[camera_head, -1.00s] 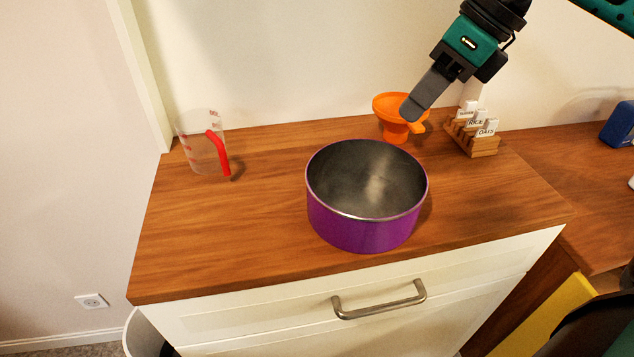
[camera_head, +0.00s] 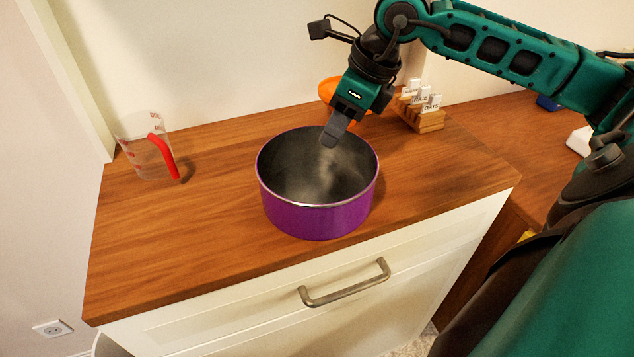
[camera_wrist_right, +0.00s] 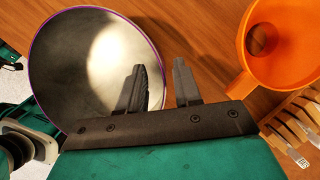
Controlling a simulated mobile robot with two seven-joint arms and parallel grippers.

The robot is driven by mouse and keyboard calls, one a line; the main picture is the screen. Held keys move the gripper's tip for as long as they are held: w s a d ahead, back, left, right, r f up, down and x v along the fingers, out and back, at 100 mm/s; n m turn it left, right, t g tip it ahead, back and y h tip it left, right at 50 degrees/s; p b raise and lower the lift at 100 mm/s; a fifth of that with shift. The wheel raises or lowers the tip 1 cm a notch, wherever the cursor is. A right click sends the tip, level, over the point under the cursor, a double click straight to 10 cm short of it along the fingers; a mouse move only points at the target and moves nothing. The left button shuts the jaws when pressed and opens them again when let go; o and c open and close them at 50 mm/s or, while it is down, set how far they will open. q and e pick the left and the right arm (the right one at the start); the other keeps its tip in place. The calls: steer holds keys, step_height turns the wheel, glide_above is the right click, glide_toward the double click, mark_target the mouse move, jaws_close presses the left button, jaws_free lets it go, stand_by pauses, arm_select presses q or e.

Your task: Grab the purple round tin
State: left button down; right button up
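The purple round tin (camera_head: 318,220) stands upright and open-topped on the wooden counter, with a grey, empty inside. My right gripper (camera_head: 333,136) is over the tin's far rim in the head view. There, one finger overlaps the inside of the tin (camera_wrist_right: 85,60) and the other is over the wood just outside the rim. I cannot tell whether the fingertips are below the rim. My left gripper is not in view.
An orange funnel (camera_head: 330,88) stands close behind my right gripper, partly hidden; it also shows in the wrist view (camera_wrist_right: 285,45). A wooden rack with labelled tags (camera_head: 425,118) is at the back right. A measuring cup with a red handle (camera_head: 148,150) is at the left. The counter's front left is clear.

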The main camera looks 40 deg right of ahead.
steer(key=shift+w+a+f, duration=0.15)
steer(key=shift+w+f, duration=0.05)
steer(key=shift+f, duration=0.35)
jaws_close()
stand_by(1.0)
